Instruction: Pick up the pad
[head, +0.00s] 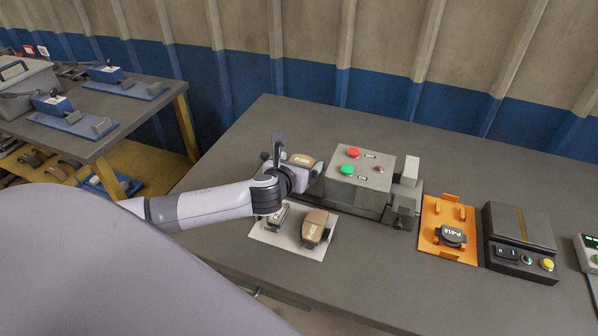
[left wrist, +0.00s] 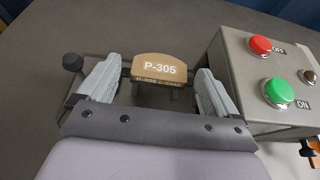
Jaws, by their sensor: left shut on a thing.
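A brown pad marked P-305 (left wrist: 158,68) is between the fingers of my left gripper (left wrist: 160,88), which is shut on it. In the head view this pad (head: 302,159) shows just left of the grey button box, and my left gripper (head: 300,176) partly covers it. A second brown pad (head: 316,227) lies on a white plate (head: 300,252) nearer the table's front edge. How the held pad meets the fixture under it is hidden. My right gripper is out of view.
The grey box (head: 358,178) with red and green buttons stands close to the right of my left gripper. Further right are an orange tray (head: 430,248) with a black part (head: 451,236) and a dark switch box (head: 519,243). A second table (head: 150,110) stands at left.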

